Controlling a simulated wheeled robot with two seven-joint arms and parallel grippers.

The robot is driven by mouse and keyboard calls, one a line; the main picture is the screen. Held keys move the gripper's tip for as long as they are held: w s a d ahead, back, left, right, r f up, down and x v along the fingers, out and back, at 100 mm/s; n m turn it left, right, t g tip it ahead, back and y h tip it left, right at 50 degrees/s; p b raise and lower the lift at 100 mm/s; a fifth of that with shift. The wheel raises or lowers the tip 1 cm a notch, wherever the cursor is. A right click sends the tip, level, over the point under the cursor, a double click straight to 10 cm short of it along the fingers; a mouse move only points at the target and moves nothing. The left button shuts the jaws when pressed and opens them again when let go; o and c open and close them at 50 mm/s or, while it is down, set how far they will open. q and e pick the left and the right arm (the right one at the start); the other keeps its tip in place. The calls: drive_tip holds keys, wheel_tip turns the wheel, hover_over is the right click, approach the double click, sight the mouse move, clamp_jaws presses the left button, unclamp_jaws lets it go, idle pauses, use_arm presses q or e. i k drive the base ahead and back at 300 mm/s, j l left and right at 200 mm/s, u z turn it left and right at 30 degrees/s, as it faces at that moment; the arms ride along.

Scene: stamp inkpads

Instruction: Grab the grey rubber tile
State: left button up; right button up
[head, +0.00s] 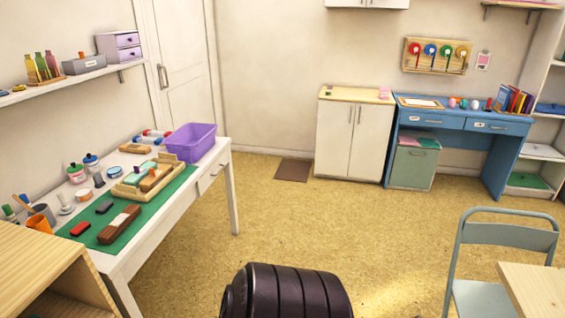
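A small dark grey block (104,206), which looks like the grey rubber tile, lies flat on the green mat (158,200) on the white table at the left. It lies between a red block (80,229) and several small cups and pots near the wall. It is too small here to make out its surface. Neither of my grippers is in view.
The white table (219,168) also holds a brown wooden block (119,225), a wooden tray (179,170) with blocks and a purple bin (189,142). A wooden cabinet (40,255) stands at its near end.

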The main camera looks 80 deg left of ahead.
sight(105, 206)
drive_tip(key=u, duration=4.1)
